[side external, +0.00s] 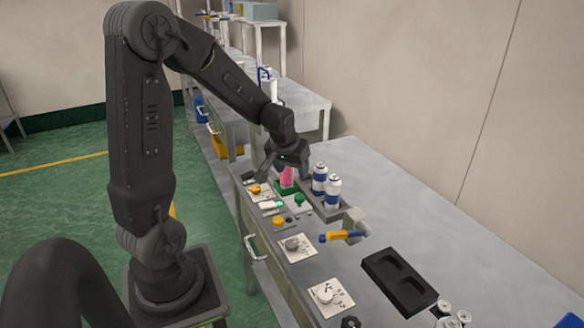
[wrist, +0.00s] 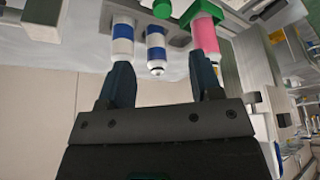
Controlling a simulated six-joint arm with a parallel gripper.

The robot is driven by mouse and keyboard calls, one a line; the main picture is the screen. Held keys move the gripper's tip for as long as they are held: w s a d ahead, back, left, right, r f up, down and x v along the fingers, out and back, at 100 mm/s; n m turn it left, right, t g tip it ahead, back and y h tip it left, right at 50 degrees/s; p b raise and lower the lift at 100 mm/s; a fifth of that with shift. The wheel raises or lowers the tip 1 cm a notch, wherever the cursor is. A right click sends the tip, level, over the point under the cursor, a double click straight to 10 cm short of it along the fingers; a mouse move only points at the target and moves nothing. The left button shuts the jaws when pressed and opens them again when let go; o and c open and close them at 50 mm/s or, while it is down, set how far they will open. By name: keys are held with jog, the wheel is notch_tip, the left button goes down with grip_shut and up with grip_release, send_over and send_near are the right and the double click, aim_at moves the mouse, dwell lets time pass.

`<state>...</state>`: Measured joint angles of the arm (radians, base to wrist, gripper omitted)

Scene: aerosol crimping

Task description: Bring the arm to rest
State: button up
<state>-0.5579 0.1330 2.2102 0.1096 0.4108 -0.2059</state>
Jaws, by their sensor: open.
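My gripper (side external: 283,165) hangs at the end of my bent arm over the workbench, close to a pink can (side external: 287,176) standing in a green holder (side external: 286,187). In the wrist view my gripper (wrist: 162,78) has its two dark fingers spread wide, with nothing held between them. That view is upside down and shows the pink can (wrist: 205,36) beyond the right finger. Two white and blue cans (side external: 320,178) stand in a grey rack to the right. In the side view, the fingertips partly overlap the pink can, so any contact is unclear.
The bench (side external: 400,215) holds a green button (side external: 300,199), yellow buttons, dial panels (side external: 297,246), an orange and blue tool (side external: 341,236) and a black tray (side external: 397,280). Several small cans stand near the front right. The bench's right side along the wall is clear.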

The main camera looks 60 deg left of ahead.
jog(key=s+d+r+m+t+h, duration=0.1)
jog(key=s+d+r+m, duration=0.2)
jog(key=s+d+r, duration=0.3)
jog(key=s+d+r+m+t+h, duration=0.1)
jog(key=s+d+r+m, duration=0.3)
jog(key=d, duration=1.1)
jog(key=s+r, duration=0.2)
jog(key=s, duration=0.2)
jog(key=shift+d+r+m+h, duration=0.2)
jog(key=shift+d+m+h, duration=0.1)
jog(key=shift+h, duration=0.1)
dwell(0.7)
